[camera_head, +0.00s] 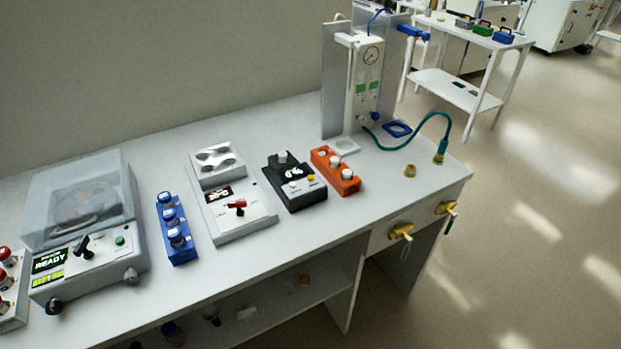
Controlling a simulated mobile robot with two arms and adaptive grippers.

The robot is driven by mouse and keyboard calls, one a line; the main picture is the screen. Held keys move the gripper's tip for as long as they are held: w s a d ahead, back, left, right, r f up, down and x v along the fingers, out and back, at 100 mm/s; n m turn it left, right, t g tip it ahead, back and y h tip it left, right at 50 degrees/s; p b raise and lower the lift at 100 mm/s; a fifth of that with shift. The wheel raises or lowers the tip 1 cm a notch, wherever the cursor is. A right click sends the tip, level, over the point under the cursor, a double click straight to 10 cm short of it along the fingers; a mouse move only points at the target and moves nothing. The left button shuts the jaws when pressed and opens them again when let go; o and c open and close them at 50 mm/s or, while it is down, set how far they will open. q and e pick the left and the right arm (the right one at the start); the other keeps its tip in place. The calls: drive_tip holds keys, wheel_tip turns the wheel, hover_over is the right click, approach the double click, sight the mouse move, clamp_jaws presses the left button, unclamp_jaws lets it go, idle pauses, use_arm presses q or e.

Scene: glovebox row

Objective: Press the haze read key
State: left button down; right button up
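A small black instrument (294,186) with a white symbol on its display sits in the middle of the bench. Neither of my grippers is in view, and nothing touches the instrument.
An orange block (335,171) with white-capped vials stands close right of it. A grey unit (233,205) with a red lever, a blue vial rack (175,228) and a lidded machine (88,225) stand left. Brass fittings (401,232) project from the bench front.

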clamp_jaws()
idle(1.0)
